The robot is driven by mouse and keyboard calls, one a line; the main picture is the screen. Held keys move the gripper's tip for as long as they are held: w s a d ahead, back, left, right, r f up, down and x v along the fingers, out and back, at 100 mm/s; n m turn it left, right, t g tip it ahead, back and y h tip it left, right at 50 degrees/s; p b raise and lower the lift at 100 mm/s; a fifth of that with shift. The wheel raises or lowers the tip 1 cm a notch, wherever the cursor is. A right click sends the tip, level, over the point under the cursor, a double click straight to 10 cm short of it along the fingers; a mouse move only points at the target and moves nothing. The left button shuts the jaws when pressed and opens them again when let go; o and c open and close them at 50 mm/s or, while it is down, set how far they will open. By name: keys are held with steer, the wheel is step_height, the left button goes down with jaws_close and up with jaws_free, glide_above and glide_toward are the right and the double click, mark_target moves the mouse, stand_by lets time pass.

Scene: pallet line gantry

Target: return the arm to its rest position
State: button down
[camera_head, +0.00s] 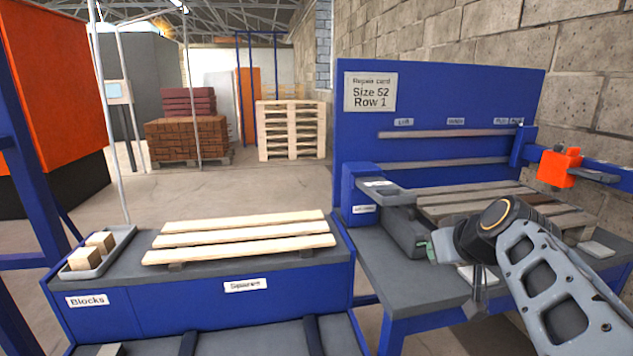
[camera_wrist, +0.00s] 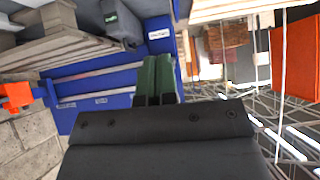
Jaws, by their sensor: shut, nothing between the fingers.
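My arm reaches in from the lower right of the head view, bent over the front of the blue bench (camera_head: 420,290). My gripper (camera_head: 432,250) points left, level with the grey box-shaped unit on the bench. In the wrist view my gripper's dark green fingers (camera_wrist: 156,80) are together, with nothing seen between them. The wrist view is tilted nearly upside down, with the bench's blue back panel (camera_wrist: 85,90) to the left of the fingers.
A grey-slatted pallet (camera_head: 480,205) lies on the bench. An orange device (camera_head: 559,167) is at right. Left are a counter with light planks (camera_head: 240,240) and a tray of blocks (camera_head: 97,262). Open floor lies behind, with stacked pallets (camera_head: 290,130).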

steer(key=s+a+g+h+p, duration=0.1)
steer(key=s+a+g+p, duration=0.1)
steer(key=s+p, duration=0.4)
steer(key=s+a+f+m+g+h+p, duration=0.1)
steer(key=s+a+g+p, duration=0.2)
steer(key=s+p, duration=0.4)
steer(key=a+p, duration=0.1)
steer(key=p, duration=0.2)
steer(key=shift+a+m+g, duration=0.3)
steer(key=shift+a, duration=0.1)
